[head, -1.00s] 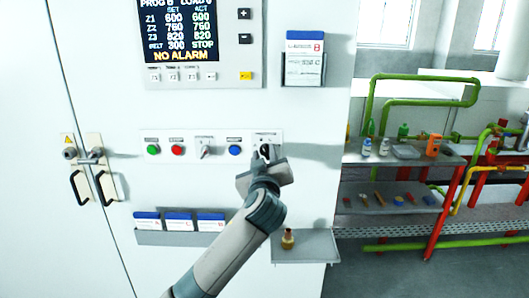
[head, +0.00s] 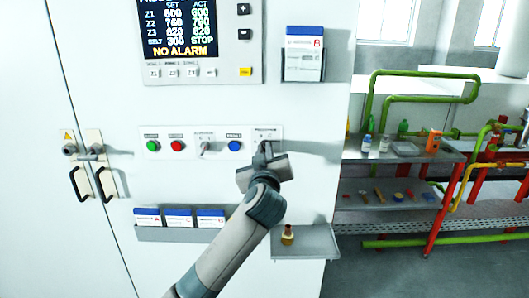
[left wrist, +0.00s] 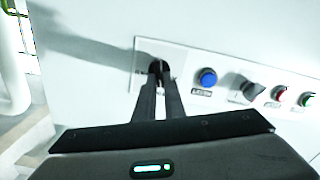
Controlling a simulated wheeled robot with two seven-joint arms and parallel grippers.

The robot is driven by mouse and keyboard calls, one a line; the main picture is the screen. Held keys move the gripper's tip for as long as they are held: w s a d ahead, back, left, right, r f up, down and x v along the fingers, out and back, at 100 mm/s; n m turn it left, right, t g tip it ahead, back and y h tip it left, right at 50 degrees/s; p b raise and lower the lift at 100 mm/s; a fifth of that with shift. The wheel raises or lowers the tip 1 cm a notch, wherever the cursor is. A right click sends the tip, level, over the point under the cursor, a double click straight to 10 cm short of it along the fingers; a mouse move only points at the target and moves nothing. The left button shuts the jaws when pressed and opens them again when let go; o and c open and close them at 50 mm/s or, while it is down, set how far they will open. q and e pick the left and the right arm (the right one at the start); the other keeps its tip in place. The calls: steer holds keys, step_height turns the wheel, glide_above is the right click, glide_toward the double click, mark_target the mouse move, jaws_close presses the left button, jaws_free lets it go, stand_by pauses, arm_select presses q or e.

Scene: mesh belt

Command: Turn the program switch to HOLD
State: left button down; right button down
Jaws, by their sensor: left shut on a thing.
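The program switch (head: 266,146) is at the right end of the control row on the white cabinet front, on a pale labelled plate. My left gripper (head: 265,153) reaches it from below, with its fingers shut on the knob. In the left wrist view the dark knob (left wrist: 155,69) shows between and just beyond the fingertips (left wrist: 158,80). The fingers hide most of the knob, so I cannot tell which mark it points to. The plate's small lettering is too blurred to read. My right gripper is not in view.
Left of the switch are a blue button (head: 235,146), another selector switch (head: 204,147), a red button (head: 177,146) and a green button (head: 152,146). A display (head: 178,27) is above and a small shelf (head: 306,246) below. A shelf rack stands at right.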

arm_select(q)
steer(key=shift+f, duration=0.1)
steer(key=m+p, duration=0.2)
steer(key=m, duration=0.3)
steer(key=m+p, duration=0.3)
steer(key=m, duration=0.3)
steer(key=d+m+p, duration=0.1)
steer(key=m+p, duration=0.1)
steer(key=m, duration=0.4)
steer(key=shift+f+m, duration=0.15)
steer(key=shift+m, duration=0.25)
steer(key=c, duration=1.8)
jaws_free()
steer(key=shift+d, duration=0.1)
steer(key=shift+c, duration=0.2)
